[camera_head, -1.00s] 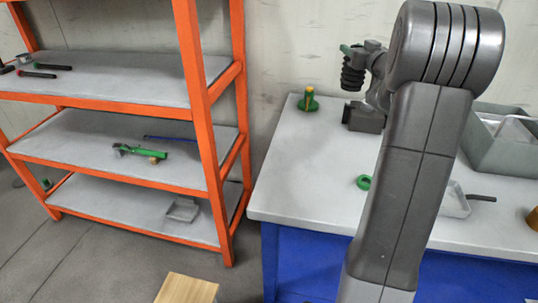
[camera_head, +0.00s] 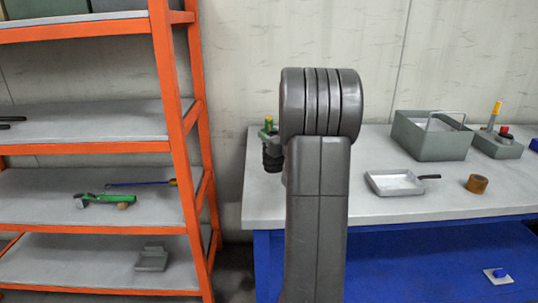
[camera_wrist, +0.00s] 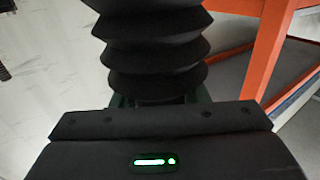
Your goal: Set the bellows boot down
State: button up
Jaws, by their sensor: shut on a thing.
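The bellows boot (camera_wrist: 155,50) is black and ribbed and fills the upper middle of the wrist view. My gripper (camera_wrist: 158,100) is shut on its lower end in that view; only slivers of green finger show beside it. In the head view the boot (camera_head: 272,158) shows just left of my arm, in front of the left end of the bench top. My arm hides most of the gripper there. I cannot tell the gap between the boot and the bench.
The grey bench (camera_head: 370,215) holds a shallow pan (camera_head: 393,190), a tape roll (camera_head: 477,184), a grey crate (camera_head: 432,148) and a button box (camera_head: 497,148). An orange-framed shelf (camera_head: 175,130) is at left.

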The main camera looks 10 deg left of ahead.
jog(key=shift+f, duration=2)
jog(key=shift+f+b, duration=0.1)
jog(key=shift+b, duration=0.25)
jog(key=o, duration=1)
jog(key=v, duration=1.2)
